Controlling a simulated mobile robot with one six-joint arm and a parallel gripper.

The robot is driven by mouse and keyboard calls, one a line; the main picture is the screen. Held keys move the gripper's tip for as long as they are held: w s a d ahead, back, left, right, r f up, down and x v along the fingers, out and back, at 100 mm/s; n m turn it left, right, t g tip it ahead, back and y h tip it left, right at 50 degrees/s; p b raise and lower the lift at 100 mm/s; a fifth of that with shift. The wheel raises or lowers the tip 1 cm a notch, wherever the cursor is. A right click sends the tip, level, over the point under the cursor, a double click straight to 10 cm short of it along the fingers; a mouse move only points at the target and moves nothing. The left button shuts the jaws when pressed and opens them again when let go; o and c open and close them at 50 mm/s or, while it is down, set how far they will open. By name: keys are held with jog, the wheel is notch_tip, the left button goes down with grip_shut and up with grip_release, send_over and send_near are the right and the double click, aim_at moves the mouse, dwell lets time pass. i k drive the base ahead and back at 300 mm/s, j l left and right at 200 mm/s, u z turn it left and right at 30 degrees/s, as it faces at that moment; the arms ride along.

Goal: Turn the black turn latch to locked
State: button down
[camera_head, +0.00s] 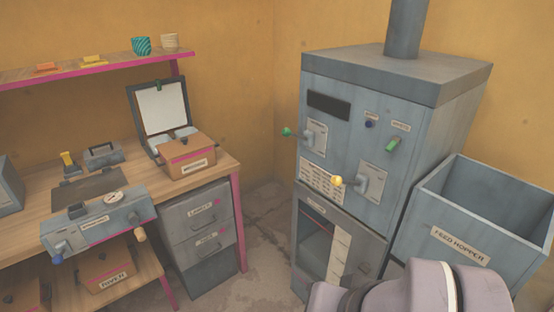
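I cannot clearly make out a black turn latch. A small dark fitting (365,268) sits at the lower right of the grey machine (340,150), beside its lower opening. It is too small to tell whether it is the latch or how it is turned. My arm crosses the bottom right of the picture just below it. My gripper is not in view.
The machine has a green-tipped lever (288,132), a yellow-knobbed lever (337,181) and a green switch (393,144). The feed hopper (460,243) stands right of it. A workbench (130,165) and drawer cabinet (200,225) are left. Bare floor lies between.

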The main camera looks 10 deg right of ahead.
aim_at(365, 268)
jog(key=z, duration=0.75)
